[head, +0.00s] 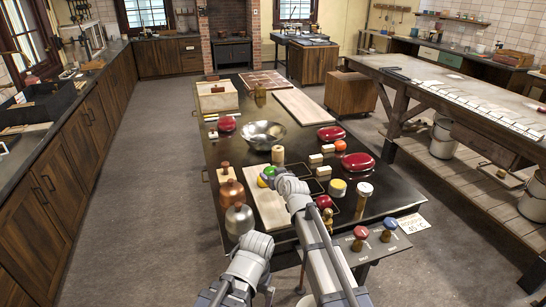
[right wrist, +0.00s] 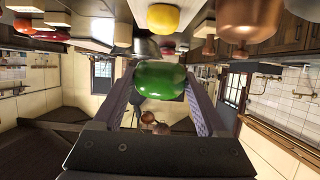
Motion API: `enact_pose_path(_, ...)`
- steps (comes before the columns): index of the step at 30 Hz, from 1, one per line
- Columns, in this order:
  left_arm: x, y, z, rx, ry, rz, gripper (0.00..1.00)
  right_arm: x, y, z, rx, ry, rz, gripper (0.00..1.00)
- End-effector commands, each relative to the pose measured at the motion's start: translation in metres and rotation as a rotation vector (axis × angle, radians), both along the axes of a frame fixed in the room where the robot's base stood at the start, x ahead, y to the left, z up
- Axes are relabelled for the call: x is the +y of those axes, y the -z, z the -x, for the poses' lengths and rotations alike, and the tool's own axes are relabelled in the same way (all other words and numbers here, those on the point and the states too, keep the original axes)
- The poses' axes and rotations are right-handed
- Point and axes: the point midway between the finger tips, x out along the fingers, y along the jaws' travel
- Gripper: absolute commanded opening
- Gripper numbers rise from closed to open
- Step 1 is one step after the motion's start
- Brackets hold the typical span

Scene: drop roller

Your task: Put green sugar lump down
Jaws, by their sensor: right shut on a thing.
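The green sugar lump (right wrist: 160,80) is a glossy rounded piece between the two fingers of my right gripper (right wrist: 155,100) in the right wrist view. The gripper is shut on it. In the head view the green lump (head: 269,170) shows just beyond my right wrist, over the far end of a pale board (head: 272,210); the wrist hides part of the fingers. I cannot tell whether the lump touches the board. A yellow lump (head: 262,182) is close beside it, and also shows in the right wrist view (right wrist: 162,18). My left arm is at the bottom; its gripper is not visible.
A copper vessel (head: 231,193) and a grey metal one (head: 239,221) stand left of the board. A metal bowl (head: 262,135), red lidded dishes (head: 357,162) and pale blocks (head: 316,158) stand farther back. Dark tabletop (head: 385,200) is clear at the right.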

Motion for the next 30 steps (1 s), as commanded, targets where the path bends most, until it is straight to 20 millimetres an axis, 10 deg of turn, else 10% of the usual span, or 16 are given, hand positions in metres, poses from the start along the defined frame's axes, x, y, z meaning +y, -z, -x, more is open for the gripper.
enact_pose_path(30,0.000,0.072,0.000,0.000,0.000,0.000,1.00,0.000,0.072,0.000,0.000,0.000,0.000,0.14)
